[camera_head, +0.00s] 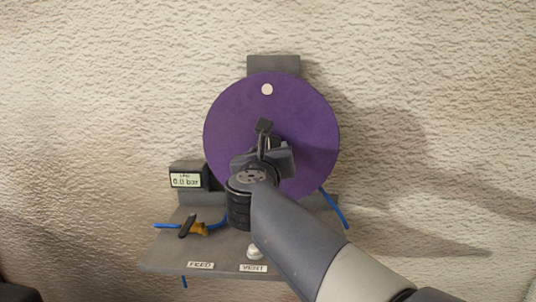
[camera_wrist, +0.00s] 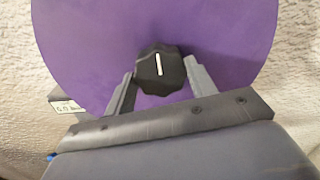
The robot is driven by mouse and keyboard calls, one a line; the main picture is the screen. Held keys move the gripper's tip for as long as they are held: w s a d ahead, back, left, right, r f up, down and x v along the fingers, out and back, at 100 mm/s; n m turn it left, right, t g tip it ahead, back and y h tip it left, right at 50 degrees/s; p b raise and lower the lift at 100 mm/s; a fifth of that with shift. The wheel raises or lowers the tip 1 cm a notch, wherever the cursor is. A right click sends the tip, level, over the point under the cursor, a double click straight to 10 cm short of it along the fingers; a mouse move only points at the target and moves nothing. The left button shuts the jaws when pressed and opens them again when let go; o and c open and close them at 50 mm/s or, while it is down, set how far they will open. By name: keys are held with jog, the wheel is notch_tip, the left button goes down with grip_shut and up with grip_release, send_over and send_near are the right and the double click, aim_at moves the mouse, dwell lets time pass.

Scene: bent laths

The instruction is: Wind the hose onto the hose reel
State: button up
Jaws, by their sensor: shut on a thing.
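The hose reel (camera_head: 225,125) shows a round purple face with a pale dot near its top edge. In the wrist view the purple face (camera_wrist: 80,60) fills the background. A black lobed knob (camera_wrist: 159,71) with an upright white line stands out from it. My gripper (camera_head: 267,142) is in front of the reel's middle. In the wrist view its two fingers (camera_wrist: 160,82) are shut on the knob from both sides. A blue hose piece (camera_head: 336,208) comes out below right of the reel. Any hose behind the face is hidden.
A grey shelf (camera_head: 170,254) juts out below, with FEED and VENT labels. On it are an orange valve with dark lever (camera_head: 192,228), blue tubing (camera_head: 166,226) and a white vent knob (camera_head: 254,251). A gauge (camera_head: 186,180) reads 0.0 bar. Rough wall is behind.

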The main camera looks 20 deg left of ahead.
jog(key=shift+f, duration=0.1)
jog(key=o, duration=1.4)
jog(key=s, duration=0.3)
jog(key=s+d, duration=0.1)
jog(key=s, duration=0.3)
jog(key=s+d, duration=0.1)
jog(key=s, duration=0.2)
jog(key=shift+s+p, duration=0.3)
jog(key=shift+s, duration=0.05)
jog(key=shift+w, duration=0.15)
